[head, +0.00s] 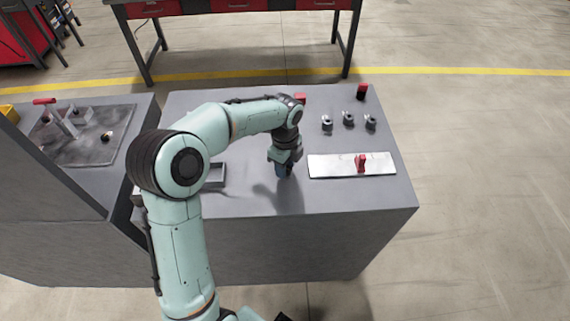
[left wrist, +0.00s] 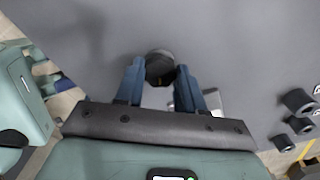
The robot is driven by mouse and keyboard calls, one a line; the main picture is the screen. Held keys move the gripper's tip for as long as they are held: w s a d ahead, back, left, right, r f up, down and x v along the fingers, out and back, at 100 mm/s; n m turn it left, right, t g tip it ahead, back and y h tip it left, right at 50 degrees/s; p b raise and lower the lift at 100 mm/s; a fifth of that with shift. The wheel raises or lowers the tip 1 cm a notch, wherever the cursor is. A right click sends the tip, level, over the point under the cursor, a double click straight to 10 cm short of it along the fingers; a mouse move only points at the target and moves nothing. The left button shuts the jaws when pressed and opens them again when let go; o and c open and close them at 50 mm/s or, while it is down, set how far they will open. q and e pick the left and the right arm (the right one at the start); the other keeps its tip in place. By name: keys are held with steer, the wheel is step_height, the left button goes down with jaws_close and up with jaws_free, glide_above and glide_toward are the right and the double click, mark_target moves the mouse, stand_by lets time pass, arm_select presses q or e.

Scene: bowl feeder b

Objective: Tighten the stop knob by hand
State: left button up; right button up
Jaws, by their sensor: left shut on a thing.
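My left gripper (head: 284,172) points down at the middle of the grey table. In the left wrist view its two blue fingers (left wrist: 160,88) are closed around a dark round knob (left wrist: 160,68) with a grey upper edge. In the head view the gripper hides this knob. Whether the knob is seated on the table or held just above it, I cannot tell. A pale flat plate (head: 335,168) with a red piece (head: 361,163) standing on it lies to the right of the gripper. My right gripper does not show.
Several grey cylindrical parts (head: 348,118) stand behind the plate. A red-and-black piece (head: 362,92) is at the back right corner, and a red one (head: 300,98) is behind my wrist. A grey tray (head: 216,174) is left of the gripper. The front right tabletop is clear.

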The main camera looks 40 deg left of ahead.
arm_select(q)
steer(key=o, duration=1)
steer(key=shift+r, duration=0.1)
steer(key=shift+o, duration=0.2)
step_height(320, 180, up, 13)
steer(key=p, duration=0.2)
steer(key=shift+r, duration=0.2)
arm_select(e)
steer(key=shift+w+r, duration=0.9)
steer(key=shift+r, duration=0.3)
